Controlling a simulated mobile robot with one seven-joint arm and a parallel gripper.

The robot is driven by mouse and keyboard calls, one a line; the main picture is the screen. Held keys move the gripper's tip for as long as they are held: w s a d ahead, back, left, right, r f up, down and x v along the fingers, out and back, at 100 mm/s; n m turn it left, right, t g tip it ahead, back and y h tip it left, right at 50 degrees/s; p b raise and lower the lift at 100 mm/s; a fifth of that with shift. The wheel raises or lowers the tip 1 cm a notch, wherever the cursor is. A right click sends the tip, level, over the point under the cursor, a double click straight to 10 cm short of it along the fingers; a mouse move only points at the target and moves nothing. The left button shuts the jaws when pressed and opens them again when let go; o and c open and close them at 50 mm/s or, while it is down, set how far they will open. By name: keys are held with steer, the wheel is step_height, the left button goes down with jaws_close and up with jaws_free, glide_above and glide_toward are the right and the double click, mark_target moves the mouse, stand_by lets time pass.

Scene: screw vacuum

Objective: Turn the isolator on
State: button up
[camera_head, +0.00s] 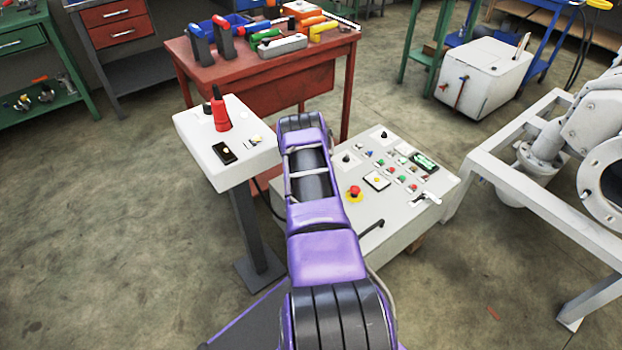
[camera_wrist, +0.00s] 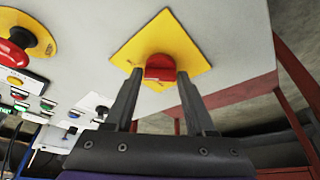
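The isolator is a red knob (camera_wrist: 159,68) on a yellow square plate (camera_wrist: 178,45), set on a pale grey panel, in the wrist view. My gripper (camera_wrist: 160,78) is open, with its two dark fingertips apart on either side of the knob's near end. I cannot tell whether either finger touches it. In the head view the isolator and my gripper are hidden behind my purple arm, which reaches over the grey control console (camera_head: 400,215).
A red emergency button (camera_head: 354,191) on a yellow base sits on the console, beside several small buttons; it also shows in the wrist view (camera_wrist: 18,38). A grey pedestal box (camera_head: 205,155) stands left of my arm. A red tool table (camera_head: 270,75) stands behind.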

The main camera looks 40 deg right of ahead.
steer(key=o, duration=0.3)
steer(key=p+v, duration=0.3)
steer(key=v, duration=1.4)
steer(key=shift+r+p, duration=0.15)
steer(key=shift+p, duration=0.2)
steer(key=shift+w+a+r, duration=0.1)
steer(key=shift+a, duration=0.05)
